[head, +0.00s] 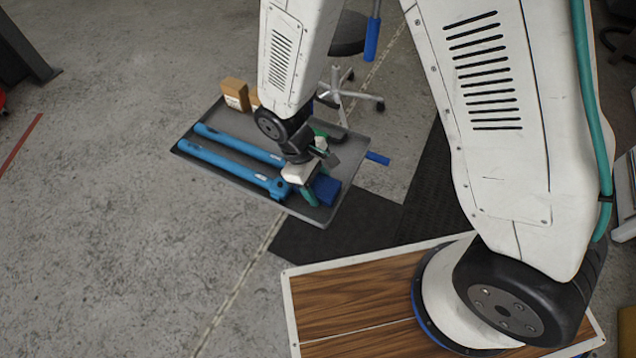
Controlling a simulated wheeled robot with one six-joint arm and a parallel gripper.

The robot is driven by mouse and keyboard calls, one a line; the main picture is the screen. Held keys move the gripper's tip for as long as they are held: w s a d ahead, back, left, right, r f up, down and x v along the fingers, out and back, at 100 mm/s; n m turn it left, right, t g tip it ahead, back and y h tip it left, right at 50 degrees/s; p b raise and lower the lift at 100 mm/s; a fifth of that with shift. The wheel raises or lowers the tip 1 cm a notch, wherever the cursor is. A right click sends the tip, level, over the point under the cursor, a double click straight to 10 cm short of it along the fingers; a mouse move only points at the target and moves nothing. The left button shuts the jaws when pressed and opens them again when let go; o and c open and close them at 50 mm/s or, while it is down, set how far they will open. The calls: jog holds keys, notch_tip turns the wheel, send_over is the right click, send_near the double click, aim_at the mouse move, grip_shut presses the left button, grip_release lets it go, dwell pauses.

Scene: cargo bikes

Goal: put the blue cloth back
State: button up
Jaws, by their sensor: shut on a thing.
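The blue cloth (328,190) is a small dark blue bundle at the right front corner of a grey tray (240,178). My gripper (316,186), with green fingers, reaches down over that corner and is shut on the cloth. The fingers and wrist hide part of the cloth. I cannot tell whether the cloth touches the tray floor or is held just above it.
Two long blue tubular parts (232,161) lie across the tray, close to my gripper. Small cardboard boxes (236,94) stand at its back edge. A wheeled stool (342,85) is behind the tray. Open concrete floor (110,230) lies to the left.

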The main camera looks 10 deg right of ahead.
jog(key=shift+s+d+f, duration=0.2)
jog(key=shift+s+f, duration=0.15)
jog(key=shift+f, duration=0.2)
jog(key=o, duration=1)
jog(key=shift+o, duration=0.4)
jog(key=shift+d, duration=0.1)
jog(key=shift+w, duration=0.1)
jog(key=shift+w+a+r, duration=0.2)
jog(key=shift+a+r, duration=0.05)
jog(key=shift+o, duration=0.2)
jog(key=v, duration=0.8)
jog(key=shift+w+d+r, duration=0.1)
jog(key=shift+w+r, duration=0.1)
jog(key=shift+r, duration=0.05)
jog(key=shift+s, duration=0.1)
